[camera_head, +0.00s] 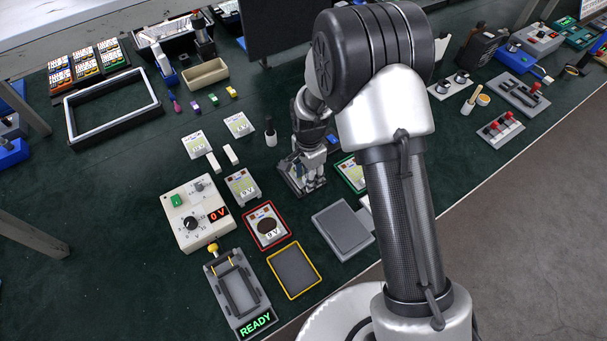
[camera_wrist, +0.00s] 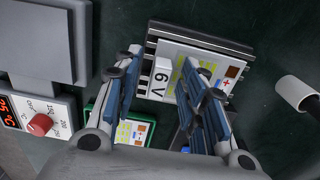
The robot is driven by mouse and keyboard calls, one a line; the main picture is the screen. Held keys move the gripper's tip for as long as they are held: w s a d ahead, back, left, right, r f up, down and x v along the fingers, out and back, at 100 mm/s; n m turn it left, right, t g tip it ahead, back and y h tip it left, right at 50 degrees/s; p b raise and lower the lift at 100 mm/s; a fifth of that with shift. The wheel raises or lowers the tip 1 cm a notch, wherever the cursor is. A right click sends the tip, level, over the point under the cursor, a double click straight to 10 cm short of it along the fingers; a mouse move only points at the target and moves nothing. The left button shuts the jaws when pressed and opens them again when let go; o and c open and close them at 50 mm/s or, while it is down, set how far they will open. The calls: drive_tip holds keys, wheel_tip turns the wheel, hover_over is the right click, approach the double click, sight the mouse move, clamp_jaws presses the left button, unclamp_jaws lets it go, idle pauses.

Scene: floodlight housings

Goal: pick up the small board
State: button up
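My gripper (camera_head: 303,178) is low over the bench in the head view. In the wrist view its two blue-padded fingers (camera_wrist: 160,70) are apart, with nothing visibly clamped. A light board marked 6 V (camera_wrist: 172,62), with yellow and red print, sits on a dark ribbed base beyond the fingertips. The right finger covers part of it; contact cannot be told. A green-edged board (camera_wrist: 125,130) lies nearer, partly behind the fingers, and shows right of my gripper in the head view (camera_head: 351,173). I cannot tell which is the small board.
Other boards lie left of my gripper: a grey-edged one (camera_head: 242,185), a red-edged one (camera_head: 266,225) and two pale ones (camera_head: 239,125). A dark-and-white cylinder (camera_head: 271,132) stands close by. A grey block (camera_head: 343,230) lies in front. Open bench shows at left.

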drive_tip(key=shift+c, duration=0.5)
clamp_jaws()
